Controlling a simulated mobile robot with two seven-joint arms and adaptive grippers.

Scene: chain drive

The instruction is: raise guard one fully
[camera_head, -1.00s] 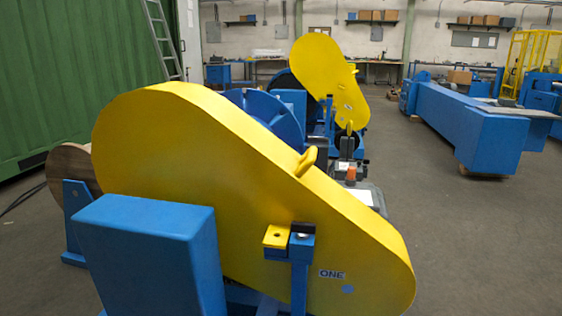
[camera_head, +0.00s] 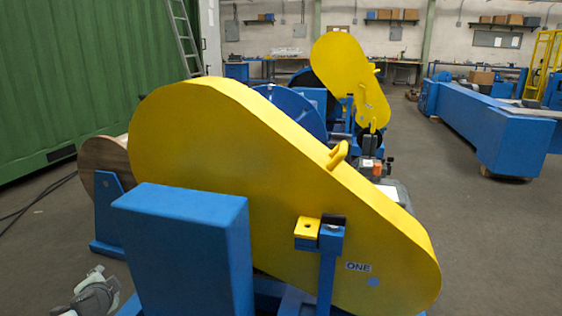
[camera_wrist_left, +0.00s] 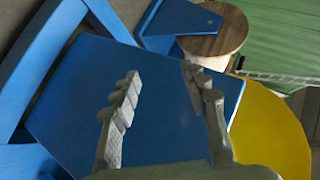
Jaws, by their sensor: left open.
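Guard one (camera_head: 240,170) is a large yellow cover with a label reading ONE (camera_head: 357,267) near its low right end. It slopes down from upper left to lower right in the head view. A yellow handle (camera_head: 338,155) stands on its upper edge. A yellow tab and a blue post bracket (camera_head: 320,232) sit at its front face. My left gripper (camera_wrist_left: 165,85) is open and empty in the wrist view, over a blue block (camera_wrist_left: 170,120), with guard one (camera_wrist_left: 265,125) to the right. Part of my left arm (camera_head: 95,295) shows at the lower left in the head view. My right gripper is not seen.
The blue block (camera_head: 190,235) stands in front of guard one. A wooden drum (camera_head: 105,160) on a blue stand is at the left. A second yellow guard (camera_head: 348,75) stands tilted up behind. Long blue machinery (camera_head: 480,130) is at the right, with clear floor before it.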

